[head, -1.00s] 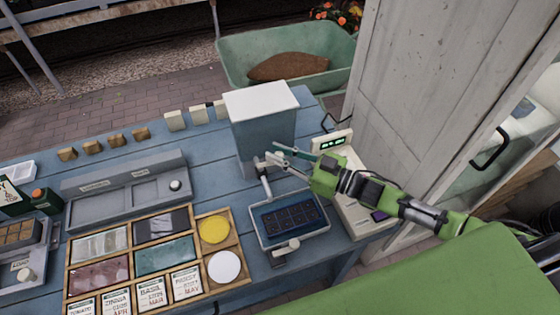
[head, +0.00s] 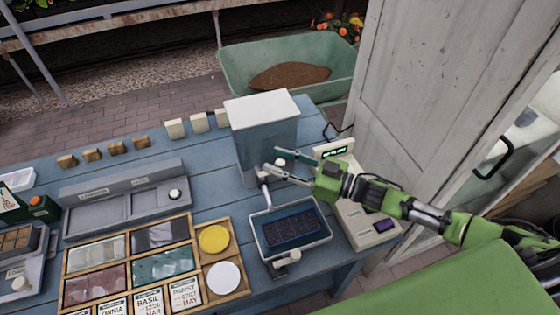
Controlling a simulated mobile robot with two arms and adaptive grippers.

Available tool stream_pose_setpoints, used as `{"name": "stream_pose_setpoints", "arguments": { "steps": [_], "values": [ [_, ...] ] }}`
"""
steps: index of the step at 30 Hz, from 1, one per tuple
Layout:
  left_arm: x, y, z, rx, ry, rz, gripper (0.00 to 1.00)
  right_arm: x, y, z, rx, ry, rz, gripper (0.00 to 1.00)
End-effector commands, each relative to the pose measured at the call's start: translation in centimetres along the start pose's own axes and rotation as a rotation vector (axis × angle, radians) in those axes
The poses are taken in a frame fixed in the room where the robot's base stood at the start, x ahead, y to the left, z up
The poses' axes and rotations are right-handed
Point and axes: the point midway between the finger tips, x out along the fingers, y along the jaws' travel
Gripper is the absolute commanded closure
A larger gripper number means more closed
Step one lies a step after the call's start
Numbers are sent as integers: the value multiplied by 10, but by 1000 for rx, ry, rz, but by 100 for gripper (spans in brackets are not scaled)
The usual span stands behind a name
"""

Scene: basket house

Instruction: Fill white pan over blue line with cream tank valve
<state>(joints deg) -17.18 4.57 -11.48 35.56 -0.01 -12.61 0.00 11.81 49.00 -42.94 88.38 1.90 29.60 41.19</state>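The tank (head: 265,138) is a grey-blue box with a cream lid, standing at the right part of the blue table. Its pale valve and spout (head: 265,183) sit low on the front. Below the spout is a white-rimmed pan (head: 328,236) with a dark gridded tray (head: 291,229) in it. I cannot make out a blue line or the water level. My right gripper (head: 273,160) is at the tank's lower front, just above the spout. Its two fingers are apart, and I see nothing between them; contact with the valve cannot be told. My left gripper is not in view.
A cream device with a display (head: 368,222) stands right of the pan, under my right arm. A wooden divided box (head: 208,262) with packets and discs lies left of the pan. A grey tray unit (head: 125,197) is further left. A white door (head: 440,110) bounds the right.

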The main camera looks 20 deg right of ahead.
Motion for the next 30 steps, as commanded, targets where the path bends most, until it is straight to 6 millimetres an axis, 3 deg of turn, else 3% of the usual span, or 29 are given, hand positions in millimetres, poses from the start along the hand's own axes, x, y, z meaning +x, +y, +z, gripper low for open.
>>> {"name": "stream_pose_setpoints", "arguments": {
  "steps": [7,21,30],
  "values": [
    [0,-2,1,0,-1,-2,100,-10,0,1,1,-2,1,66],
    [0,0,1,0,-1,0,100,-100,0,2,2,-5,0,66],
    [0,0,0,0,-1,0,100,-120,0,0,0,0,-1,66]
  ]
}}
